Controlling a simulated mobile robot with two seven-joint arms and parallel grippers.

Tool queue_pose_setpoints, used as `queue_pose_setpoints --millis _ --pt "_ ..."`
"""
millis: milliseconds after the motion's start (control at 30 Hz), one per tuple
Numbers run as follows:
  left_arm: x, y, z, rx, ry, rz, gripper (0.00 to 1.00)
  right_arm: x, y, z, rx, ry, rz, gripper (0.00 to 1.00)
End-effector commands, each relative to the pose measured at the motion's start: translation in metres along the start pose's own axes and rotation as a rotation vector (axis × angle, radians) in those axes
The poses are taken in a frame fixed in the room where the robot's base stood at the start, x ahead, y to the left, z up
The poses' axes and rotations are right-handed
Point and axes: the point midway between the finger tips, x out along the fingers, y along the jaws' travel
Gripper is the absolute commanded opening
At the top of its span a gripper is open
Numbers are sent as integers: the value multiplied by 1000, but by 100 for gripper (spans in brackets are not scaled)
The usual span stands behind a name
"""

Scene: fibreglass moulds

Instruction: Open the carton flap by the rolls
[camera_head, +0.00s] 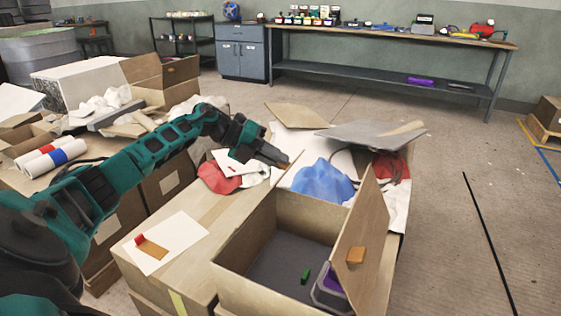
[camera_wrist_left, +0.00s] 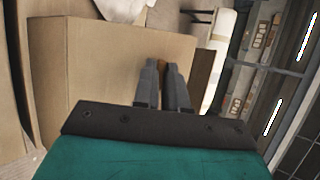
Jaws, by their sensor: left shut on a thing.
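An open carton (camera_head: 237,245) stands in the foreground, with a dark floor inside. Its right-hand flap (camera_head: 368,222) stands raised and carries an orange tab (camera_head: 355,256). My left gripper (camera_head: 284,162) is past the carton's far left corner, its fingers close together. In the left wrist view the gripper (camera_wrist_left: 163,72) meets the edge of a broad cardboard panel (camera_wrist_left: 110,60), which I take to be a flap; a brown piece (camera_wrist_left: 202,66) beside the fingers is partly hidden. White rolls (camera_head: 50,158) with red and blue bands lie at the left. My right gripper is out of view.
A blue cloth (camera_head: 323,182) and a grey panel (camera_head: 370,134) lie beyond the open carton. A green block (camera_head: 305,275) and a purple-lined bin (camera_head: 330,292) are inside. A white sheet (camera_head: 170,240) lies on the box at left.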

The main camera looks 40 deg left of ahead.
Motion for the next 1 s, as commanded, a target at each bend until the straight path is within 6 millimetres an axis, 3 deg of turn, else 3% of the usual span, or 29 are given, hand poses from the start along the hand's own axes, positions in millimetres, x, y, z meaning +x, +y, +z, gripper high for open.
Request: queue_pose_setpoints --millis 500,533,767,1000 --pt "-5 8 1 1 -2 22 0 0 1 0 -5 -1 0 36" --pt "-5 8 1 1 -2 22 14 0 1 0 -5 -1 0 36" --pt "-4 7 1 0 0 17 36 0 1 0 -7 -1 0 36" --pt "-4 4 1 1 -2 12 36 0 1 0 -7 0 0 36"
